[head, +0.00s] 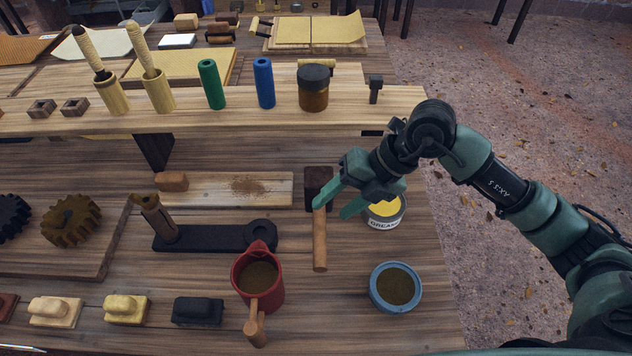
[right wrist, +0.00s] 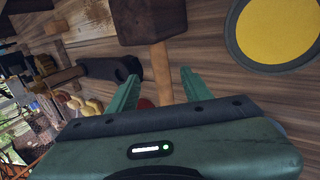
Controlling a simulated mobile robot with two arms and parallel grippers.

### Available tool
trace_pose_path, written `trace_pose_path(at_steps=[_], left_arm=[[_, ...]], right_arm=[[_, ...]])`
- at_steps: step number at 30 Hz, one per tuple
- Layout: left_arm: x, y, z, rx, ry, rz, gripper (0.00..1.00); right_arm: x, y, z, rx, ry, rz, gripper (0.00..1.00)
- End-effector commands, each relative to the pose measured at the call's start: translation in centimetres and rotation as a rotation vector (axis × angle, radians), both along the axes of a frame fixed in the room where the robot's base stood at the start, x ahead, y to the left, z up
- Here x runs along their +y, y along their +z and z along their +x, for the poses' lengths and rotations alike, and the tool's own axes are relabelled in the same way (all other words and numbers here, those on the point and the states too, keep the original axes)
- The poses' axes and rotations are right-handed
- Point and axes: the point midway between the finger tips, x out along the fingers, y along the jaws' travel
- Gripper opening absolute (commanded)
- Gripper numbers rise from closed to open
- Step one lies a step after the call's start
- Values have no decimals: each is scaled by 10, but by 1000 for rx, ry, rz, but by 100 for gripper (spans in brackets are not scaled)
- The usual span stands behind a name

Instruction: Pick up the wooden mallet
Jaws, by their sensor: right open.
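The wooden mallet lies on the table with its dark block head (head: 318,178) toward the back and its light brown handle (head: 320,242) pointing toward the front. My right gripper (head: 333,206) is open and empty over the handle, just in front of the head. In the right wrist view the mallet head (right wrist: 152,18) is at the top, and the handle (right wrist: 162,76) shows between the two green fingertips (right wrist: 158,76). The fingers appear on either side of the handle; I cannot tell how far above it they are. My left gripper is not in view.
A grease tin (head: 385,213) with a yellow top stands close right of my gripper. A red mug (head: 258,278) and a blue-rimmed bowl (head: 396,288) stand in front. A raised shelf (head: 210,118) with a jar (head: 314,90) runs behind.

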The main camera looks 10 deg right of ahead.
Motion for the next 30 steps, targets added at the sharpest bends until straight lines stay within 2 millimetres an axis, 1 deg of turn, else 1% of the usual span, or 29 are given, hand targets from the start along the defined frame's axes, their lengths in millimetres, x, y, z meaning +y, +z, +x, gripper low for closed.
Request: trace_pose_path(at_steps=[6, 9, 12, 15, 21, 23, 24, 26, 27, 28, 29, 30], left_arm=[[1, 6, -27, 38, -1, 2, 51], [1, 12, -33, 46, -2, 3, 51], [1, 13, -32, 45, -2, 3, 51], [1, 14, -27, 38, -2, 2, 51], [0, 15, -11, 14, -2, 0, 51], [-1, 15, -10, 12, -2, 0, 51], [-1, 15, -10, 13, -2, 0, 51], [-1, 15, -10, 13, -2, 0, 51], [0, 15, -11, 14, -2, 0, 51], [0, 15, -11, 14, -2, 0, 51], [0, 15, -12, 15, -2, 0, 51], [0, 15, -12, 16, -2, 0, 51]], right_arm=[[14, -20, -1, 4, -1, 1, 50], [23, -33, -2, 6, 0, 2, 50], [30, -46, 0, 3, -1, 4, 50], [34, -54, 1, 2, -2, 0, 50], [35, -56, 1, 0, -1, 0, 50], [35, -56, 1, 0, -1, 0, 50], [35, -56, 1, 0, -1, 0, 38], [35, -56, 1, 0, -1, 0, 22], [35, -56, 1, 0, -1, 0, 11], [35, -56, 1, 0, -1, 0, 2], [35, -56, 1, 0, -1, 0, 0], [35, -56, 2, -1, -2, 0, 0]])
